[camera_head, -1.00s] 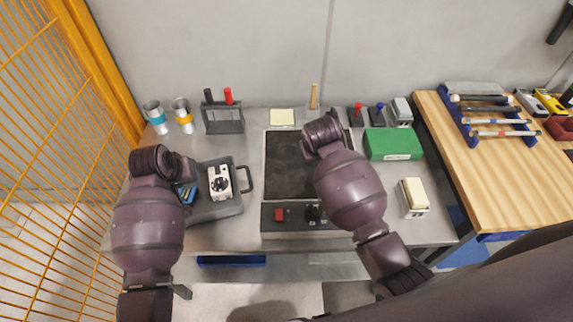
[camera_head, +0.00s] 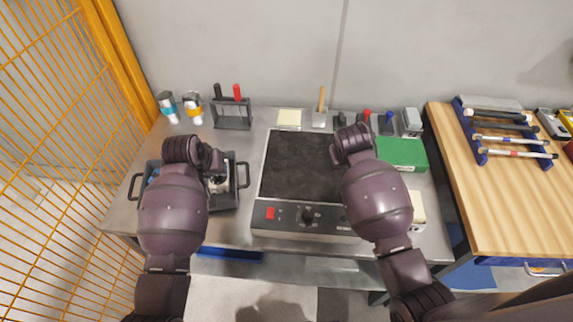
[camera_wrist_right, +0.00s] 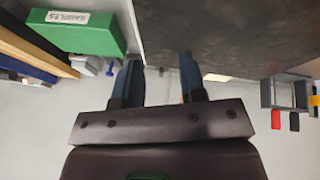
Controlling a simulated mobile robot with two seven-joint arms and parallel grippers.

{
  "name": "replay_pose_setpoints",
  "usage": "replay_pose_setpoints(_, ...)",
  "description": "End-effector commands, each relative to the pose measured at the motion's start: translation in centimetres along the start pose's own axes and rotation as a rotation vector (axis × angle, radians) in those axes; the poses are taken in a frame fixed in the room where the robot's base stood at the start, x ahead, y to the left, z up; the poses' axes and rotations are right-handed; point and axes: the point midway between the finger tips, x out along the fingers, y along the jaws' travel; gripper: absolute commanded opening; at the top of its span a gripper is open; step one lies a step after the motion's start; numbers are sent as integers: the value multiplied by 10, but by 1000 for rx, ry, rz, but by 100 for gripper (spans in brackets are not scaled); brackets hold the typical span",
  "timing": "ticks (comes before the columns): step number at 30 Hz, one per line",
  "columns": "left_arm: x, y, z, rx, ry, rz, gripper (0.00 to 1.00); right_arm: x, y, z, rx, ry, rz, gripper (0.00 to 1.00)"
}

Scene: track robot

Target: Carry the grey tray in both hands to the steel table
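The grey tray (camera_head: 228,200) stands on the left of the steel table (camera_head: 256,138), with a black handle at each end. My right gripper (camera_head: 345,135) is above the right edge of the dark hot plate (camera_head: 294,168), well right of the tray. The right wrist view shows its two fingers (camera_wrist_right: 160,80) apart with nothing between them.
A green box (camera_head: 402,153) is just right of my right gripper. Cups (camera_head: 192,108), a tool rack (camera_head: 232,114) and small items line the table's back. An orange mesh fence (camera_head: 60,130) bounds the left side. A wooden bench (camera_head: 505,200) adjoins on the right.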

Motion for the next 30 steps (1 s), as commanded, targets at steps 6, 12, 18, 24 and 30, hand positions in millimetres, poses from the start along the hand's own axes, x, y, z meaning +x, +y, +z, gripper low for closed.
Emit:
replay_pose_setpoints(6, 0, 0, 0, 0, 0, 0, 38, -11, -1, -1, 0, 2, -1, 38)
replay_pose_setpoints(12, 0, 0, 0, 0, 0, 0, 38, -45, -2, -1, 0, 3, -2, 38)
replay_pose_setpoints(18, 0, 0, 0, 0, 0, 0, 38, -84, -3, -1, 0, 4, -2, 38)
replay_pose_setpoints(24, 0, 0, 0, 0, 0, 0, 38, -110, -4, -2, -1, 2, -1, 38)
replay_pose_setpoints(30, 0, 0, 0, 0, 0, 0, 38, -120, -4, -1, -1, 0, -2, 38)
